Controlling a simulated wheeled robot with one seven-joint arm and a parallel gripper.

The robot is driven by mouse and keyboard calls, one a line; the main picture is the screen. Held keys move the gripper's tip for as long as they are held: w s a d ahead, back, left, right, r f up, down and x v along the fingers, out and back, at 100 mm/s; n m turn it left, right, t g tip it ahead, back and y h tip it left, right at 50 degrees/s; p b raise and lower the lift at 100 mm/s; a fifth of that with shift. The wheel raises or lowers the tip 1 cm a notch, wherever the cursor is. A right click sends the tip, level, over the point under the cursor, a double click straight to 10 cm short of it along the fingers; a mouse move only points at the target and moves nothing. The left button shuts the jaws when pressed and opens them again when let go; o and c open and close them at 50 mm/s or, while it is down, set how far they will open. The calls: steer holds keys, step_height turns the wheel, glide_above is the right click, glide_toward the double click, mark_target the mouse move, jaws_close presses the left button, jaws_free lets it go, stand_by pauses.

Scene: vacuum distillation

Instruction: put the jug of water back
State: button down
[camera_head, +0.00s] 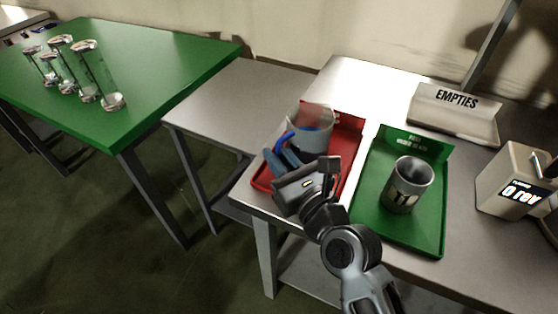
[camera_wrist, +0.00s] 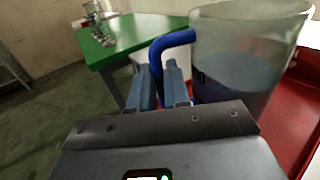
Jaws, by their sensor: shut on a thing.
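The jug (camera_head: 312,132) is clear with a blue handle, and water shows inside it in the wrist view (camera_wrist: 240,75). It is at the red tray (camera_head: 350,146) on the grey table, upright or nearly so. I cannot tell whether its base touches the tray. My gripper (camera_head: 281,158) is at the jug's near left side, shut on the blue handle. In the wrist view the two fingers (camera_wrist: 168,88) close around the handle's lower part, and the handle's bend (camera_wrist: 174,42) shows above them. The jug's base is hidden by my gripper.
A green tray (camera_head: 430,225) holding a grey marked cup (camera_head: 408,184) lies right of the red tray. Behind is a tray labelled EMPTIES (camera_head: 455,112). A pale labelled container (camera_head: 512,178) stands far right. A green table (camera_head: 170,65) with several glass vessels (camera_head: 75,70) is left.

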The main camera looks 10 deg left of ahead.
steer(key=shift+f, duration=0.25)
steer(key=c, duration=1.1)
jaws_free()
steer(key=shift+r, duration=0.1)
steer(key=v, duration=1.2)
steer(key=shift+b, duration=0.3)
steer(key=shift+d, duration=0.15)
